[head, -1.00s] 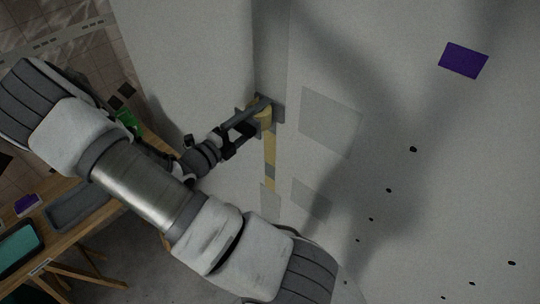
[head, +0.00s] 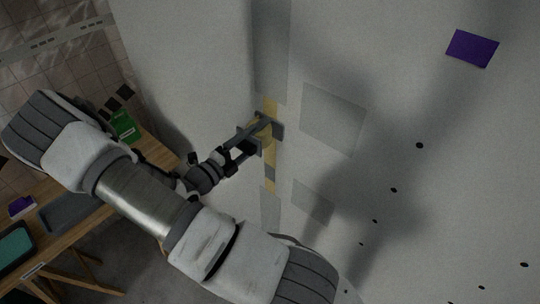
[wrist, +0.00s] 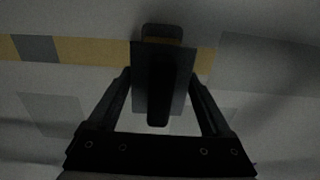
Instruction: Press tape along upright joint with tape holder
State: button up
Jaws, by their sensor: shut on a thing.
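My gripper (head: 246,143) is shut on the grey tape holder (head: 268,127), which is at the upright joint between two pale wall panels. In the wrist view the dark holder (wrist: 150,90) sits between my fingers (wrist: 161,78) and covers part of the tape. Yellow tape (head: 271,158) runs along the joint below the holder, and a short length shows above it. The tape also crosses the wrist view (wrist: 85,51), with a grey patch on it. Whether the holder touches the wall is hard to tell.
A wooden table (head: 100,222) at the left carries a grey tray (head: 68,210), a green box (head: 125,127) and other items. A purple square (head: 472,48) and several dark dots are on the right panel. Faint grey patches (head: 333,118) flank the joint.

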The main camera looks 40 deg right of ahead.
notch_tip(320, 180, down, 29)
jog(key=b, duration=1.7)
jog(key=shift+f, duration=0.2)
jog(key=shift+a, duration=0.1)
jog(key=a, duration=0.7)
jog(key=shift+s, duration=0.3)
jog(key=shift+r, duration=0.1)
dwell(0.5)
